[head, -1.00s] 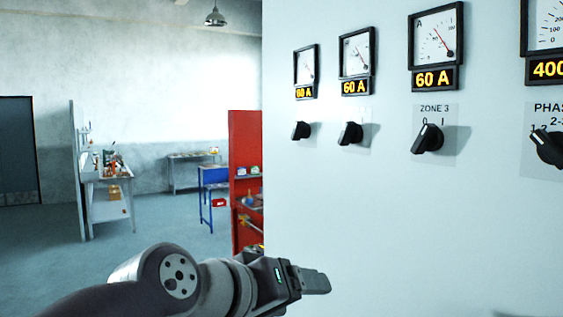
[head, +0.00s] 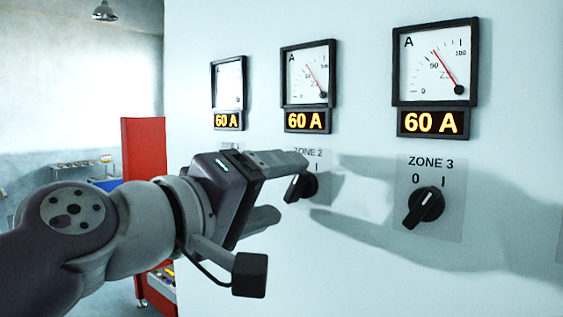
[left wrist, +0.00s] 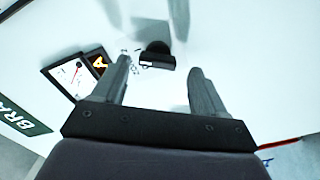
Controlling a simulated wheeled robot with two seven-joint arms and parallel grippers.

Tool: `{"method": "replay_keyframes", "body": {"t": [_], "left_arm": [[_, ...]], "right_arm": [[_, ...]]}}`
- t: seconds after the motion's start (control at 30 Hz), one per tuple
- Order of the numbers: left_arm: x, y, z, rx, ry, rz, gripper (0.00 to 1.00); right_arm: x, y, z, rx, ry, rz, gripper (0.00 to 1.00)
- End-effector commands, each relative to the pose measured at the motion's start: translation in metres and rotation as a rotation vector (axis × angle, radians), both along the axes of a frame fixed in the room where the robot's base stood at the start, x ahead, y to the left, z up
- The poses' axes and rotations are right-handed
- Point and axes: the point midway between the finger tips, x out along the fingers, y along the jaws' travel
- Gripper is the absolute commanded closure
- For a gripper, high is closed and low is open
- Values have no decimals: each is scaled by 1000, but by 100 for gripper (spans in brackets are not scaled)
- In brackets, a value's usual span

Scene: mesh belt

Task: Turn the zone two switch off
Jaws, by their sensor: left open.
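The zone two switch (head: 304,187) is a black rotary knob on the pale panel, under the label ZONE 2. Its handle is tilted, lower end to the left; the "I" mark shows and the "0" is hidden behind a finger. My left gripper (head: 290,188) is open in front of the knob, one finger above and one below it in the head view. In the left wrist view, the knob (left wrist: 157,55) lies between the open fingertips, slightly beyond them. Contact cannot be told. My right gripper is not in view.
The zone three switch (head: 425,207) is to the right, its handle tilted. Meters with 60 A displays, such as the middle one (head: 307,75), hang above the switches. A red cabinet (head: 144,150) stands beyond the panel's left edge.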

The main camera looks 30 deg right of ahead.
Motion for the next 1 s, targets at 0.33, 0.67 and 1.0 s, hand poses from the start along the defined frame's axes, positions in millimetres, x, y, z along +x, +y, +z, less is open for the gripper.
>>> {"method": "replay_keyframes", "body": {"t": [0.33,0.67,1.0], "left_arm": [[8,-18,0,-2,-2,1,28],[8,-18,0,-1,-2,1,84],[8,-18,-1,-23,54,1,84]], "right_arm": [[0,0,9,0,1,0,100],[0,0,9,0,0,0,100],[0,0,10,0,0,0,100]]}}
